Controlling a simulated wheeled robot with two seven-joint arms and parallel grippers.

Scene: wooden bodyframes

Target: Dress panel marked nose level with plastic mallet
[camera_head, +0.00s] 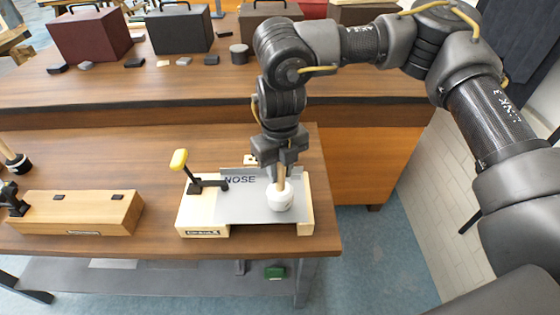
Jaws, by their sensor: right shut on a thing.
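The grey metal panel (243,207) marked NOSE lies on a pale wooden bodyframe (195,215) near the front right of the table. My right gripper (284,165) is shut on the wooden handle of the mallet (281,197). The mallet's white head is down over the panel's right part; whether it touches the panel I cannot tell. My left gripper is not in view.
Another wooden block (80,212) with a black clamp lies at the left. Dark cases, including a maroon one (90,37), and small dark items stand on the rear bench (170,90). The table's right edge is close to the bodyframe.

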